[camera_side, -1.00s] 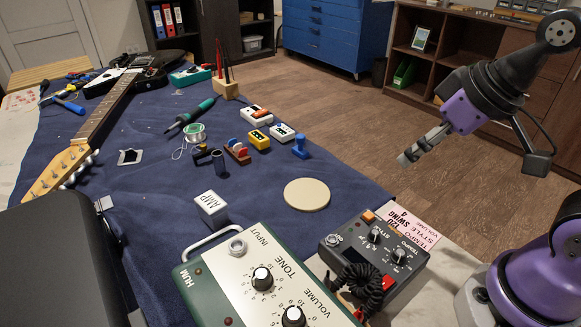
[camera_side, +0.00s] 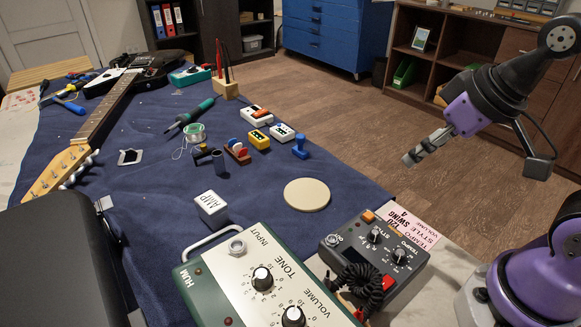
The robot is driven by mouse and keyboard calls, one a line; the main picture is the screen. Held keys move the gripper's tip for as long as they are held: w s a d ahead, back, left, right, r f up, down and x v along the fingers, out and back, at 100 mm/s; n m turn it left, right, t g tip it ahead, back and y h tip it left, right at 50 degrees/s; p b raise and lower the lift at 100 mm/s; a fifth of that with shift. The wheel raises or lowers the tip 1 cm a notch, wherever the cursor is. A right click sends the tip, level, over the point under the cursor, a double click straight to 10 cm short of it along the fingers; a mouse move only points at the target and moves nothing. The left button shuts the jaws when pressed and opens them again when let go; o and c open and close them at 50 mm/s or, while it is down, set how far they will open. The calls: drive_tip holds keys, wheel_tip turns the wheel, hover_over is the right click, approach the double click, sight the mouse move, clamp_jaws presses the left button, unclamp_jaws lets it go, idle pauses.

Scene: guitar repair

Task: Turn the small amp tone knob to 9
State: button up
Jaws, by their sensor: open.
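The small amp (camera_side: 205,293) is a green box with a cream panel at the bottom centre. Its tone knob (camera_side: 262,279) is black with a light cap, beside the printed word TONE, with numbers around it. The number its pointer marks is too small to tell. The volume knob (camera_side: 293,317) is nearer, at the bottom edge. My gripper (camera_side: 408,160) is open and empty, in the air at the right, well above and away from the amp. It points down and left.
A drum-machine-like box (camera_side: 374,254) with knobs and a coiled black cable (camera_side: 358,283) stands right of the amp. A white AMP block (camera_side: 211,208) and a round cream disc (camera_side: 307,194) lie behind it. A guitar (camera_side: 100,110) lies at left on the blue cloth (camera_side: 150,215).

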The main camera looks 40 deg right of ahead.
drive_tip(key=w+a+r+n+g, duration=0.1)
drive_tip(key=w+a+r+n, duration=0.15)
drive_tip(key=a+n, duration=0.2)
wheel_tip(320, 180, up, 5)
drive_tip(key=n+g, duration=0.5)
drive_tip(key=n, duration=1.8)
hover_over(261, 273)
drive_tip(key=shift+m, duration=0.25)
wheel_tip(261, 273, down, 10)
drive_tip(key=shift+r, duration=0.25)
clamp_jaws()
